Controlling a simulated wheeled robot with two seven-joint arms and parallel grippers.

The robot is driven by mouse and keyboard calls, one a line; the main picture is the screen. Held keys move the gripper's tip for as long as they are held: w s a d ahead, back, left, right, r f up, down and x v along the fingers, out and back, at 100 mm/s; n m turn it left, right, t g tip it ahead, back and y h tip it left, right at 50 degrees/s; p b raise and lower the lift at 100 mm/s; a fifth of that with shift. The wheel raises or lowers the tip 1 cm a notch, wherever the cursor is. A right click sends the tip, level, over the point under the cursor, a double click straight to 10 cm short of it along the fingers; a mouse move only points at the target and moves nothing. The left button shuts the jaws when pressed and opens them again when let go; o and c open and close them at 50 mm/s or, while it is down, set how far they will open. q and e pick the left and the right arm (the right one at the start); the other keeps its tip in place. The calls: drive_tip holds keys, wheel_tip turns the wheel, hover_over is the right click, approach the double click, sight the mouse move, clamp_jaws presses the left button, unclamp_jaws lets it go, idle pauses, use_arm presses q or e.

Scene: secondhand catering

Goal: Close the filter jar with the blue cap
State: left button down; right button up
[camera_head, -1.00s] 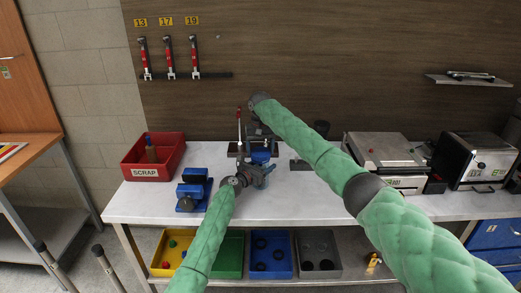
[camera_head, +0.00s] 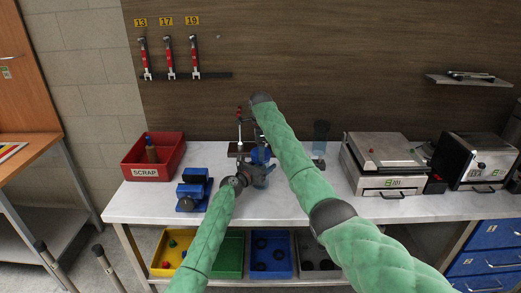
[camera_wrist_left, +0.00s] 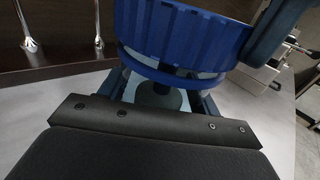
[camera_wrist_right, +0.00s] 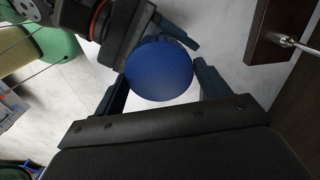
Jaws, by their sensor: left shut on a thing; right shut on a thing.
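The blue cap (camera_head: 261,153) shows from above as a round disc in the right wrist view (camera_wrist_right: 160,70). My right gripper (camera_wrist_right: 165,75) is shut on it, one finger on each side. In the left wrist view the cap's ribbed side (camera_wrist_left: 185,35) stands above a thin blue ring. Under it is the pale, see-through filter jar (camera_wrist_left: 165,88) with a dark core. My left gripper (camera_wrist_left: 165,85) is shut on the jar; in the head view this gripper (camera_head: 262,172) is just below the cap. Whether the cap is fully seated I cannot tell. My right arm partly hides the spot in the head view.
A red SCRAP bin (camera_head: 131,172) and a blue vise-like block (camera_head: 190,195) stand at the left. Steel appliances (camera_head: 385,180) fill the right side. The front of the table (camera_head: 290,210) is clear.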

drive_tip(key=m, duration=0.5)
drive_tip(key=shift+w+r, duration=0.1)
drive_tip(key=m, duration=0.3)
drive_tip(key=shift+m, duration=0.3)
drive_tip(key=m, duration=0.4)
drive_tip(key=shift+m, duration=0.3)
drive_tip(key=shift+d+m, duration=0.2)
drive_tip(key=shift+m, duration=0.8)
drive_tip(key=o, duration=1)
drive_tip(key=shift+c, duration=0.2)
drive_tip(key=shift+r, duration=2.15)
drive_tip(key=shift+r, duration=0.1)
drive_tip(key=shift+c, duration=0.3)
